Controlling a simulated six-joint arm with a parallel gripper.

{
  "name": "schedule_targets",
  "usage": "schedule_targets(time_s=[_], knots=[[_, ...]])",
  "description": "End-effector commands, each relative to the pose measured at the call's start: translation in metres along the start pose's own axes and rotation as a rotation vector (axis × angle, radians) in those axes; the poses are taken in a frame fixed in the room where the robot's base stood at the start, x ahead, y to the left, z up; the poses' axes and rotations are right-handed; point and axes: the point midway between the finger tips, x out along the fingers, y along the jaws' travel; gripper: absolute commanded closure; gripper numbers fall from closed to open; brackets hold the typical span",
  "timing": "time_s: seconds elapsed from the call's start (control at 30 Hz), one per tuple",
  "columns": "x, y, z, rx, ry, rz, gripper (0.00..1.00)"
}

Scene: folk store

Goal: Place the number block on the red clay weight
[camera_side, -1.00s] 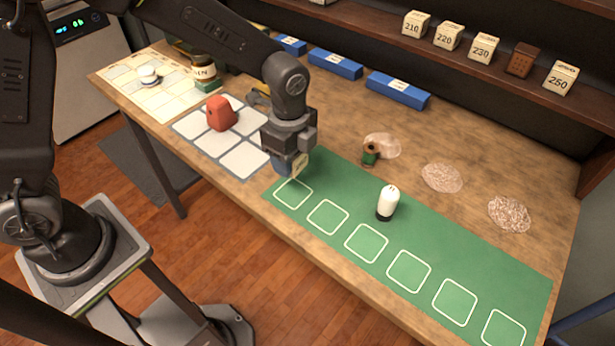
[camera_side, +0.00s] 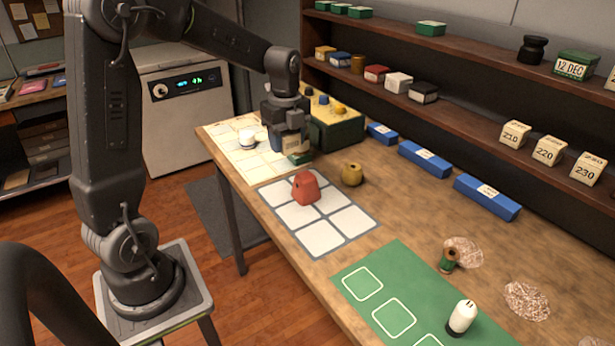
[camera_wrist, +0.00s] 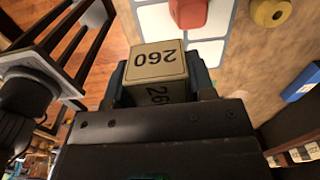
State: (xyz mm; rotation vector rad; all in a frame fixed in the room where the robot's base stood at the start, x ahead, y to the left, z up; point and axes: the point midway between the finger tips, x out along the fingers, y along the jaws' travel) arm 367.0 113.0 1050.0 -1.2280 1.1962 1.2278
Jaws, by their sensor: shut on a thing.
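My gripper (camera_side: 290,148) is shut on the number block (camera_wrist: 156,62), a cream cube marked 260 held between the two fingers in the wrist view. In the side view the block is hard to tell apart from the fingers and the labelled thing behind them. The red clay weight (camera_side: 305,187) stands on the white-squared mat, to the right of and below my gripper in the picture. It also shows at the top of the wrist view (camera_wrist: 187,12), beyond the block and apart from it. Nothing rests on the weight.
Blue boxes (camera_side: 424,159) line the back. Several mat squares (camera_side: 320,236) are clear.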

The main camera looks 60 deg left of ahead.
Motion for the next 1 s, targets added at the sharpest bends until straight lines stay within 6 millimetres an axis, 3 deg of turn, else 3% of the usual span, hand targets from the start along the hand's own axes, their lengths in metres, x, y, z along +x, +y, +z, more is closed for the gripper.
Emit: schedule_targets(time_s=[0.03, 0.13, 0.23, 0.37, 0.47, 0.8, 1.0], knots=[[-0.006, 0.006, 0.021, -0.008, -0.001, -0.002, 0.74], [-0.014, 0.018, 0.050, 0.004, -0.001, -0.001, 0.74], [-0.019, 0.027, 0.068, 0.014, -0.001, -0.001, 0.74], [-0.020, 0.031, 0.076, 0.024, 0.001, 0.001, 0.74], [-0.013, 0.023, 0.068, 0.031, 0.002, 0.002, 0.74], [0.032, -0.028, 0.015, 0.032, 0.001, 0.003, 0.74], [0.046, -0.046, -0.002, 0.027, 0.000, 0.001, 0.74]])
